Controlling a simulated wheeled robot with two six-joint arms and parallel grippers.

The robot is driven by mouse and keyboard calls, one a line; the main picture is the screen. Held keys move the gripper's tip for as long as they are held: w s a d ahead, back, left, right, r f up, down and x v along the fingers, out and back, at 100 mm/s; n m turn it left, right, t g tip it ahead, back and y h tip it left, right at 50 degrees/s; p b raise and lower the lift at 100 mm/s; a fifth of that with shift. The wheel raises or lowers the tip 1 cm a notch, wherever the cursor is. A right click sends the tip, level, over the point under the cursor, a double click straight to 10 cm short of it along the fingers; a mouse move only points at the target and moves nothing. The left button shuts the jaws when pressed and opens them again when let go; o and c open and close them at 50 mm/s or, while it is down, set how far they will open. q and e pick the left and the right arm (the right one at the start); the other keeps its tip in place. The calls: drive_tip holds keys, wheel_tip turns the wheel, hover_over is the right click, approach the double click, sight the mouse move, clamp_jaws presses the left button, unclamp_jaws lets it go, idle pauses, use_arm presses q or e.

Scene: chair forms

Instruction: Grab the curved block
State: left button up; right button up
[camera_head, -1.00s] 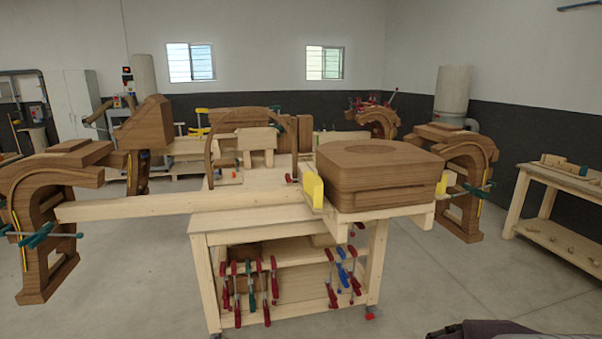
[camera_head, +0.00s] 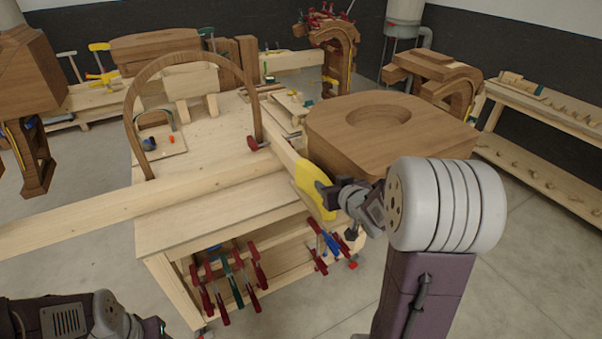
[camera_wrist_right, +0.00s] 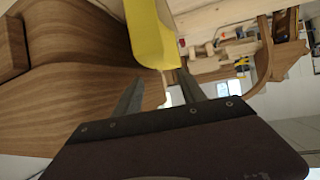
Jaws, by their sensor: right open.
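A yellow block with a rounded edge (camera_head: 315,188) stands upright against the end of a pale beam, at the front left corner of a large brown wooden seat form (camera_head: 335,130). I take it as the curved block, though the brown forms are curved too. My right gripper (camera_head: 328,195) is open beside the yellow block. In the right wrist view the yellow block (camera_wrist_right: 152,38) lies ahead of the two spread fingers (camera_wrist_right: 160,85), its lower end near the gap between the tips. I cannot tell whether they touch. My left arm shows at the lower left; its fingers are out of view.
The pale workbench (camera_head: 165,235) has clamps hanging below. A thin brown arch (camera_head: 190,60) stands on it, and a long pale beam (camera_head: 90,215) crosses its front. The seat form sits close beside my right gripper. Another bench (camera_head: 545,160) stands at the right.

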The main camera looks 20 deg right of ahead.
sight(320, 176)
drive_tip(key=shift+w+d+f+p, duration=0.25)
drive_tip(key=shift+d+f+p, duration=0.1)
drive_tip(key=shift+p, duration=0.1)
drive_tip(key=shift+w+d+f, duration=0.1)
drive_tip(key=shift+w+f, duration=0.05)
drive_tip(key=shift+w, duration=0.1)
drive_tip(key=shift+x, duration=0.95)
drive_tip(key=p+x, duration=0.2)
drive_tip(key=x, duration=0.1)
drive_tip(key=shift+w+a+p, duration=0.25)
drive_tip(key=shift+w+p, duration=0.05)
drive_tip(key=shift+p, duration=0.05)
drive_tip(key=shift+w+d+f, duration=0.1)
drive_tip(key=shift+w, duration=0.1)
drive_tip(key=shift+w+d+f, duration=0.1)
drive_tip(key=shift+f, duration=0.05)
drive_tip(key=c, duration=0.6)
clamp_jaws()
use_arm(q)
drive_tip(key=r, duration=0.2)
drive_tip(key=s+r, duration=0.1)
drive_tip(key=r, duration=0.1)
drive_tip(key=shift+s+d, duration=0.15)
drive_tip(key=shift+s, duration=0.05)
